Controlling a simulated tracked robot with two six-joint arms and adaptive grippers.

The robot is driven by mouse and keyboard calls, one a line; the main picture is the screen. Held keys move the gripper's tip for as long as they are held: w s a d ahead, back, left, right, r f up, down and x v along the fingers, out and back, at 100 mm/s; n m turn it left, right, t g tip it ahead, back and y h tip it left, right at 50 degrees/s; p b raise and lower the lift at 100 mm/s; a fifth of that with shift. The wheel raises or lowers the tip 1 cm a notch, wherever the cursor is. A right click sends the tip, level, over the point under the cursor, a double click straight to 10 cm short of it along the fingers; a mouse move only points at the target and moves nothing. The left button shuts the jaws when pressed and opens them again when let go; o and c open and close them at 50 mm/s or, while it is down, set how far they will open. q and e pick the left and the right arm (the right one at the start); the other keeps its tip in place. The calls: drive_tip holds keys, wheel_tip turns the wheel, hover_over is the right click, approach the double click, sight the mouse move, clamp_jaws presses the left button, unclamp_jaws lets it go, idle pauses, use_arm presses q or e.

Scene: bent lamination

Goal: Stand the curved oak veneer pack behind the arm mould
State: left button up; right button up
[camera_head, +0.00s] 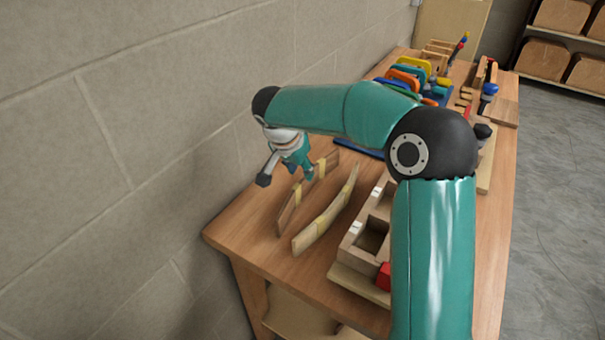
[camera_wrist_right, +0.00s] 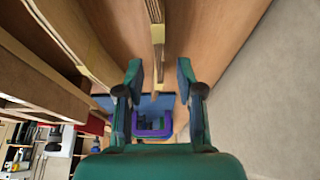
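Two curved veneer packs stand on edge on the bench, each with a yellow band. The browner pack (camera_head: 293,207) is nearer the wall, and the paler pack (camera_head: 318,225) is nearer the mould; I cannot tell surely which is oak. The wooden arm mould (camera_head: 352,236) is right of them, partly hidden by my right arm. My right gripper (camera_head: 309,173) is at the browner pack. In the right wrist view, its two fingers (camera_wrist_right: 160,92) are spread apart, with the browner pack's edge (camera_wrist_right: 156,30) in line with the gap. Contact cannot be told. My left gripper is not in view.
A block wall (camera_head: 130,150) runs close along the bench's left side. Coloured clamps (camera_head: 410,72) stand farther back; a purple one (camera_wrist_right: 152,124) shows beyond the fingers. A red block (camera_head: 384,276) is by the mould. Bare bench lies at the near left corner.

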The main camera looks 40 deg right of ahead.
drive_tip(key=v, duration=0.9)
